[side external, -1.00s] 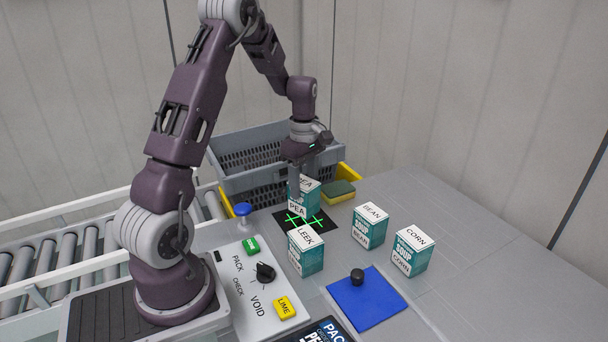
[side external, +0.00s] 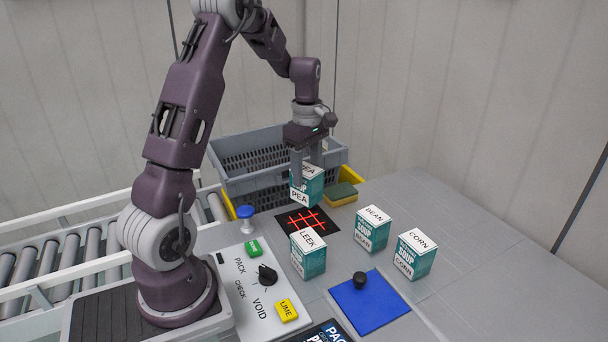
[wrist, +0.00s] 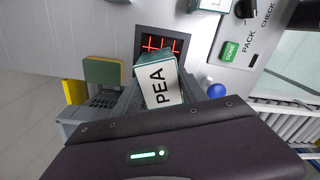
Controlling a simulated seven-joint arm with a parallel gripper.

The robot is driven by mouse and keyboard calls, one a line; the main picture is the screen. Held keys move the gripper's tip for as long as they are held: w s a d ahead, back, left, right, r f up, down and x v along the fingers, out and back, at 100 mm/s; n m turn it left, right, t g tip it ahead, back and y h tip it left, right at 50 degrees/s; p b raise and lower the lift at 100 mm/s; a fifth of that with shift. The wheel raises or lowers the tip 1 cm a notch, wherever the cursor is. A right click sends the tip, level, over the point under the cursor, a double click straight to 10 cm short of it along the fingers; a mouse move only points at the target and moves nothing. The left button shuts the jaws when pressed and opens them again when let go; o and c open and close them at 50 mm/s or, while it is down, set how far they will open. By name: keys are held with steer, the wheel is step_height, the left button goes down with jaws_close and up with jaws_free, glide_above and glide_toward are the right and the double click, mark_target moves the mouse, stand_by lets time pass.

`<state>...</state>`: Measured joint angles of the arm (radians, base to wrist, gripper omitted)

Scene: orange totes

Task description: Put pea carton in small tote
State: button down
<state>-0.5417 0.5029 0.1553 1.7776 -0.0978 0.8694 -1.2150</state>
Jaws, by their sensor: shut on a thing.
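The pea carton (side external: 307,190) is a teal and white box with PEA on its top and side. My gripper (side external: 308,172) is shut on it and holds it raised above the black pad (side external: 291,229). In the wrist view the white PEA top of the carton (wrist: 158,86) sits between the fingers. The pad shows a red grid (wrist: 161,45). A grey tote (side external: 232,183) with slotted walls stands behind the carton, with a yellow tote (side external: 352,177) partly hidden beside it. The inside floors of the totes are hidden.
Leek (side external: 308,262), bean (side external: 372,235) and corn (side external: 414,262) cartons stand in front and to the right. A green and yellow sponge (side external: 341,195) lies by the yellow tote. A blue mat with a black knob (side external: 360,281), a control panel (side external: 243,292) and a blue button (side external: 246,223) are nearby.

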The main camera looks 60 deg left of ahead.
step_height(320, 180, up, 5)
steer(key=shift+r, duration=0.15)
steer(key=s+a+n, duration=0.2)
steer(key=a+n, duration=0.5)
steer(key=a, duration=0.5)
steer(key=s+a+n, duration=0.2)
steer(key=a+n, duration=0.5)
steer(key=a, duration=0.5)
step_height(320, 180, down, 24)
steer(key=shift+w+a+f, duration=0.1)
steer(key=shift+f, duration=0.1)
steer(key=c, duration=0.6)
jaws_free()
steer(key=shift+c, duration=0.2)
step_height(320, 180, up, 12)
